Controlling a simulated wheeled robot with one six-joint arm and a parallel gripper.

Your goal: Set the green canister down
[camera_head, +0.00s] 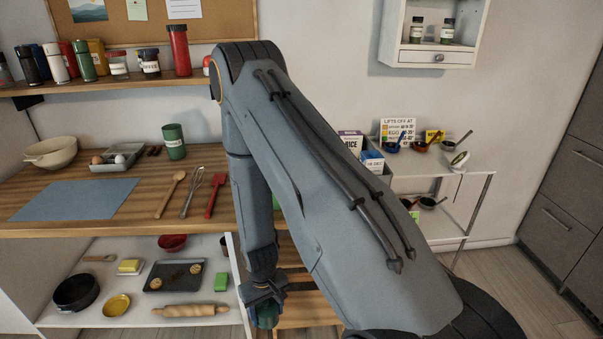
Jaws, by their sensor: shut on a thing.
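My gripper (265,291) hangs low at the bottom middle, in front of the lower shelf's right end. It is shut on a green canister (267,316), of which only a small dark green part shows below the fingers. The rest of it is hidden by the gripper and the picture's edge. Slatted wood (310,313) shows behind and to the right of the held canister; I cannot tell whether they touch. Another green canister-like container (174,141) stands upright on the wooden counter (120,218), apart from my gripper.
The counter holds a blue mat (74,199), a bowl (50,152), an egg tray (117,157) and utensils. The lower shelf (135,316) holds a baking tray (174,276), a rolling pin (191,311) and a green block (221,283). A white rack (440,229) stands right.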

